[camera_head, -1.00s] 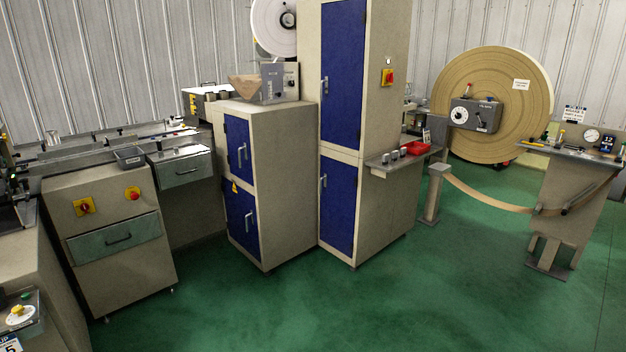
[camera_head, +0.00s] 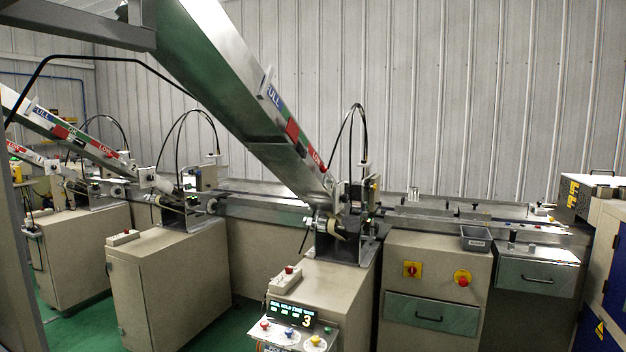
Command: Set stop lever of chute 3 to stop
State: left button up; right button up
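The chute nearest me (camera_head: 240,95) is a metal trough that slopes down from the upper middle to the right, with FULL and LOW labels on its side. Its foot ends at a feeder mechanism (camera_head: 345,225) on a beige cabinet (camera_head: 335,290). A stop lever cannot be told apart from the small parts around the chute's foot. Neither of my grippers is in view.
Two more chutes (camera_head: 75,140) with their own cabinets (camera_head: 170,280) stand to the left. A beige cabinet with red controls (camera_head: 435,290) and a small grey tray (camera_head: 476,238) are to the right. Green floor (camera_head: 225,335) shows between cabinets.

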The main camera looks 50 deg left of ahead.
aim_at(323, 170)
jog(key=i+j+u, duration=0.15)
jog(key=i, duration=0.3)
jog(key=i+j+u, duration=0.2)
jog(key=i, duration=0.3)
jog(key=i+j+u, duration=0.1)
jog(key=j, duration=0.25)
jog(key=i+j, duration=0.2)
jog(key=j, duration=0.15)
jog(key=i+j+u, duration=0.15)
jog(key=j, duration=0.2)
jog(key=i+j, duration=0.15)
jog(key=j, duration=0.2)
jog(key=j+u, duration=0.15)
jog(key=j, duration=0.2)
